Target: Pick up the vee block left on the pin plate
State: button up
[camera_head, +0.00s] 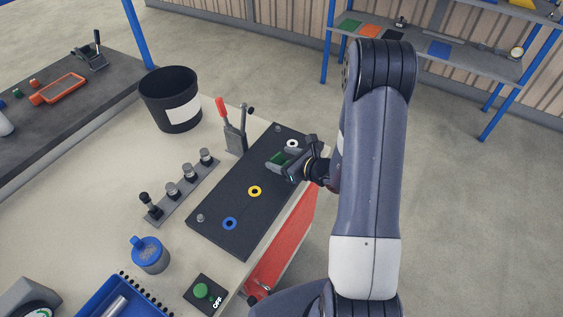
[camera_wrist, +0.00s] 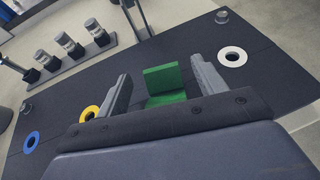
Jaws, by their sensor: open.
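The green vee block (camera_head: 276,160) sits on the dark pin plate (camera_head: 232,190), between the yellow and white rings. In the wrist view the vee block (camera_wrist: 164,84) shows as an upright green face with a lower green part in front. My gripper (camera_head: 284,161) is at the block in the head view and partly covers it. In the wrist view my gripper (camera_wrist: 160,80) is open, with one finger on each side of the block and visible gaps. The block's lower part is hidden behind the gripper body.
The plate carries a white ring (camera_head: 292,143), a yellow ring (camera_head: 254,191) and a blue ring (camera_head: 229,224). A red-handled clamp (camera_head: 235,135) stands at the plate's far left edge. A rack of several posts (camera_head: 181,189) lies left of the plate. A black bin (camera_head: 171,99) stands behind.

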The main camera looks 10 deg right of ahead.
aim_at(276, 156)
jog(key=x, duration=0.3)
jog(key=shift+w+a, duration=0.1)
jog(key=shift+w, duration=0.05)
jog(key=c, duration=1.1)
jog(key=shift+c, duration=0.2)
jog(key=shift+r, duration=5)
